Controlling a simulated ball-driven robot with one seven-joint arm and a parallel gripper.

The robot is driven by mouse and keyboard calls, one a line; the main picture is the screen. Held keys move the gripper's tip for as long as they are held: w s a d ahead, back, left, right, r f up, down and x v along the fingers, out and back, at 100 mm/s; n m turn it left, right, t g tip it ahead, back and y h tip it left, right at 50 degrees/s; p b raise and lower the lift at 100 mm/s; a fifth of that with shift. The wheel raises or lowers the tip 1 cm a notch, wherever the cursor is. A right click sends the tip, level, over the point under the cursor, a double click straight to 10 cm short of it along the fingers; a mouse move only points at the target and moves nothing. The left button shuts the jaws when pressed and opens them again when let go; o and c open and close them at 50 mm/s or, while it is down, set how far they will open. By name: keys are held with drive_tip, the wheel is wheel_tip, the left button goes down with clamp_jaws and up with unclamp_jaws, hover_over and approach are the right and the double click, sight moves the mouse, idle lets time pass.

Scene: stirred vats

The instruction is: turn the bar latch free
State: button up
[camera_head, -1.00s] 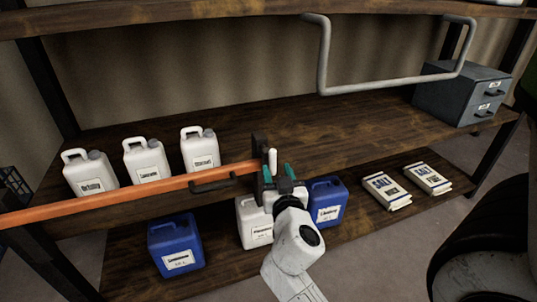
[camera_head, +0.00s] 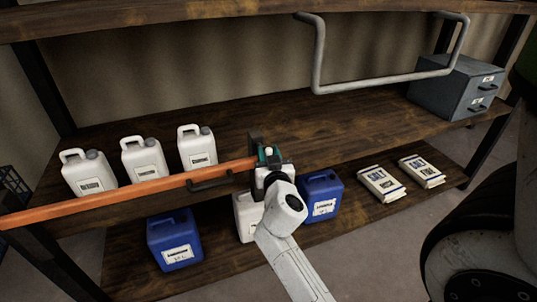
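An orange bar (camera_head: 110,197) runs along the shelf front from the left edge to a dark upright bracket (camera_head: 254,143). A black handle (camera_head: 210,184) is fixed on the bar near its right end. A small pale latch knob (camera_head: 268,151) shows at the bracket, between the teal fingertips of my gripper (camera_head: 269,157). My gripper is right at the latch, and its body hides the latch's lower part. The fingers are seen from behind and small, so I cannot tell whether they are closed on the knob.
Several white jugs (camera_head: 145,159) stand on the shelf behind the bar. Blue jugs (camera_head: 175,240) and a white jug (camera_head: 246,216) stand on the lower shelf, close to my arm. Salt packs (camera_head: 381,184) lie at right. A grey pipe frame (camera_head: 390,84) hangs above.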

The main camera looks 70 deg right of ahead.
clamp_jaws()
drive_tip(key=shift+f+n+b, duration=0.1)
drive_tip(key=shift+n+b, duration=0.2)
drive_tip(key=shift+b, duration=0.15)
drive_tip(key=n+b, duration=0.2)
drive_tip(key=b, duration=0.1)
drive_tip(key=shift+w+a+f+n+t, duration=0.2)
drive_tip(key=shift+w+a+n+t, duration=0.1)
drive_tip(key=shift+n, duration=0.1)
drive_tip(key=n+t+b, duration=0.1)
drive_tip(key=n, duration=0.4)
drive_tip(key=f+n+t+b, duration=0.1)
drive_tip(key=n, duration=0.5)
drive_tip(key=w+a+n+t+b, duration=0.1)
drive_tip(key=n+b, duration=0.1)
drive_tip(key=n, duration=0.3)
drive_tip(key=shift+w+f+n+t+y, duration=0.1)
drive_tip(key=shift+f+n+t+y, duration=0.2)
drive_tip(key=shift+n+t, duration=0.1)
drive_tip(key=shift+f, duration=0.1)
